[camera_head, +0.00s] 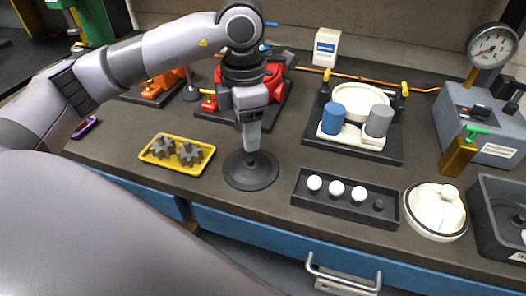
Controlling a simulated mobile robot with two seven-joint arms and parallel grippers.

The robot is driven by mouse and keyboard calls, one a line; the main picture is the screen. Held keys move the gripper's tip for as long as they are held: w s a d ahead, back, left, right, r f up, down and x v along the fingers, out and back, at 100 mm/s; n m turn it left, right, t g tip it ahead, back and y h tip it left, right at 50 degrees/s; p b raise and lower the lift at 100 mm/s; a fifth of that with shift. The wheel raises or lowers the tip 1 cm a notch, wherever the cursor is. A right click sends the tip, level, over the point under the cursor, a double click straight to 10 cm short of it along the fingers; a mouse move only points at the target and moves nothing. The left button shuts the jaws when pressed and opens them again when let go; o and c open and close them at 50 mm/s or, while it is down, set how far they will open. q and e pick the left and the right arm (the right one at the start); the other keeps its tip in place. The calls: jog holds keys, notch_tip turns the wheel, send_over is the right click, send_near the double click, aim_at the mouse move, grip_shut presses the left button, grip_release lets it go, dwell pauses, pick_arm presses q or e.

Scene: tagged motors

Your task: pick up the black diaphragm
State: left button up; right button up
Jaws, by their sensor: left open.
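The black diaphragm (251,179) is a round dark disc with a raised centre, lying flat on the dark bench top near its front edge. My left gripper (251,142) comes down from above and points at the middle of the disc. Its fingers are seen edge-on and overlap the disc's far part and centre, so I cannot tell whether they touch it. The left gripper is open. My right gripper is not in view.
A yellow tray (147,158) with two grey gears lies left of the disc. A black tray (300,199) with white balls lies to the right. Red pump-like equipment (273,76) stands close behind the gripper. A white ribbed part (437,209) sits farther right.

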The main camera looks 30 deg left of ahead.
aim_at(250, 158)
pick_arm(q)
jog(key=shift+w+f+p, duration=0.2)
jog(key=shift+f+p, duration=0.55)
jog(key=shift+f, duration=2.7)
grip_shut()
